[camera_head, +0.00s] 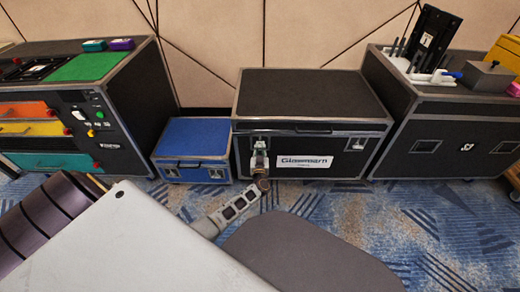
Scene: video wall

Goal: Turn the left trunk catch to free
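The black trunk (310,97) with metal edges and a white name label (305,161) stands against the back wall, its lid down. Its right catch (357,144) shows clearly on the front. My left gripper (260,158) is at the trunk's front, over the spot of the left catch (261,143), and covers most of it. I cannot tell whether the fingers touch the catch or how the catch is turned. The gripper is too small to tell open from shut. My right gripper is not in view.
A small blue case (193,137) stands close to the trunk's left side. A black cabinet with coloured drawers (38,129) is farther left. A black case (440,145) with tools on top stands at the right. Patterned blue carpet (420,215) is clear in front.

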